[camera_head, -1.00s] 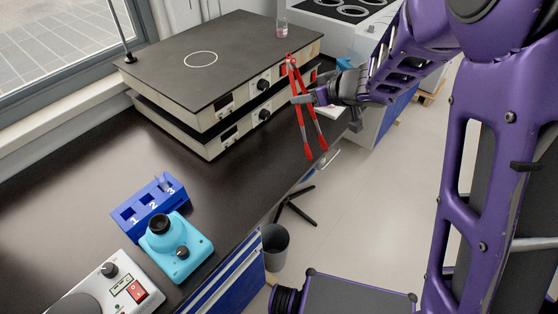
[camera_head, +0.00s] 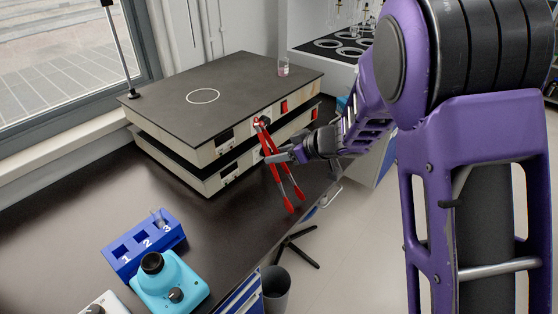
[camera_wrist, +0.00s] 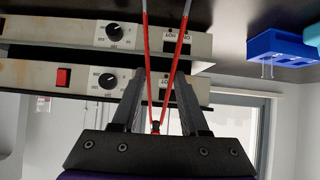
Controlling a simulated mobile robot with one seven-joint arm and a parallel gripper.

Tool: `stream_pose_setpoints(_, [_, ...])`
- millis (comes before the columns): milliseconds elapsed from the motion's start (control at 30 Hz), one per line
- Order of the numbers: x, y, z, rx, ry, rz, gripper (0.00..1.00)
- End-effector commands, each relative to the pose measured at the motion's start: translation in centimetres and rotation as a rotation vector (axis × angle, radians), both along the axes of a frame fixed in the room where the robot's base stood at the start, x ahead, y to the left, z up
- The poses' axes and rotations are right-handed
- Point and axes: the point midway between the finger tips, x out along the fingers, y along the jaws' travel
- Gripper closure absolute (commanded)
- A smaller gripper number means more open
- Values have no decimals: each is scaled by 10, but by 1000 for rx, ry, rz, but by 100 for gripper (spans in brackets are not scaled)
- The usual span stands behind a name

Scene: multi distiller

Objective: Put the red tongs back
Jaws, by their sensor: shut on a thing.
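The red tongs (camera_head: 273,160) are in my gripper (camera_head: 275,155), which is shut on them near the front of the hotplates. In the head view they hang tilted, hinge end up and two red tips down, over the dark bench's front edge. In the wrist view the red tongs (camera_wrist: 182,50) run up between my gripper's fingers (camera_wrist: 155,105), with their legs spread in a narrow V. The exact contact of the fingers on the tongs is partly hidden.
Two stacked hotplates (camera_head: 215,100) stand behind the tongs, with a small beaker (camera_head: 283,67) on top. A blue numbered rack (camera_head: 145,245) and a cyan device (camera_head: 170,285) stand at the front left. The middle of the bench (camera_head: 130,195) is clear.

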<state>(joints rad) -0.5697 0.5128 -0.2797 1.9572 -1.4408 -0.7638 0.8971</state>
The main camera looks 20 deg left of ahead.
Motion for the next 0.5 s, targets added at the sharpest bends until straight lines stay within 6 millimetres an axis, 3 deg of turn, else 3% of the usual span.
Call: stream_pose_setpoints(500, [0, -1, -9, 0, 0, -1, 63])
